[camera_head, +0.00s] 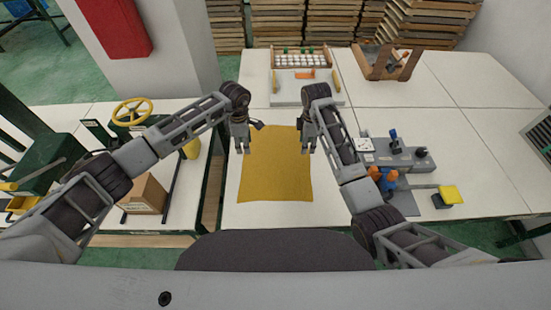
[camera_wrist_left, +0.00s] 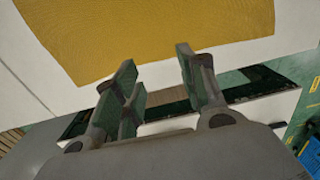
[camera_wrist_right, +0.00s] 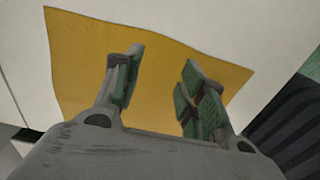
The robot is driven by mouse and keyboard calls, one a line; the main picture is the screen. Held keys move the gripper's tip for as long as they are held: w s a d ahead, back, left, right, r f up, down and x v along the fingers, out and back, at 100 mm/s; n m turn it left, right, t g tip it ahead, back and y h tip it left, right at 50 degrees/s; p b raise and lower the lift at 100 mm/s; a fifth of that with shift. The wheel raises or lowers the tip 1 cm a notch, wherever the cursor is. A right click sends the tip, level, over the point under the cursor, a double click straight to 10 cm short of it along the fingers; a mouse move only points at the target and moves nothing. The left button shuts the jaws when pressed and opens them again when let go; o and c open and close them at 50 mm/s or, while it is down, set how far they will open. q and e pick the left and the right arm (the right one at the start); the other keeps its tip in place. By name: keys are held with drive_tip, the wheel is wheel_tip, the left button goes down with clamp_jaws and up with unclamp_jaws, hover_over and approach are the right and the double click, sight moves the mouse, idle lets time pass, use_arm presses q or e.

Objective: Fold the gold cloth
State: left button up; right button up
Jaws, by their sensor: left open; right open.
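The gold cloth (camera_head: 275,170) lies flat and spread out on the white table, roughly rectangular, with its near edge close to the table's front. My left gripper (camera_head: 242,149) is open and empty above the cloth's left edge. In the left wrist view the fingers (camera_wrist_left: 158,80) show beside an edge of the cloth (camera_wrist_left: 150,30). My right gripper (camera_head: 320,149) is open and empty near the cloth's right edge. In the right wrist view its fingers (camera_wrist_right: 163,70) show over the cloth (camera_wrist_right: 90,60). The cloth's far right part is partly hidden by my right arm.
A grey fixture (camera_head: 400,158) with orange and blue parts and a yellow pad (camera_head: 450,194) stand to the right. A rack with white pieces (camera_head: 300,60) stands behind the cloth. A cardboard box (camera_head: 145,194) and yellow handwheel (camera_head: 132,111) are at left.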

sight(246, 160)
use_arm(q)
drive_tip(key=shift+f, duration=4.05)
use_arm(e)
drive_tip(key=shift+f, duration=4.05)
use_arm(q)
drive_tip(key=shift+f, duration=0.2)
use_arm(e)
drive_tip(key=shift+f, duration=0.2)
use_arm(q)
drive_tip(key=shift+c, duration=0.3)
use_arm(e)
drive_tip(key=shift+c, duration=0.3)
use_arm(q)
drive_tip(key=shift+s+f, duration=0.1)
clamp_jaws()
use_arm(e)
drive_tip(key=shift+s+f, duration=0.1)
clamp_jaws()
use_arm(q)
drive_tip(key=shift+r, duration=0.3)
use_arm(e)
drive_tip(key=shift+r, duration=0.35)
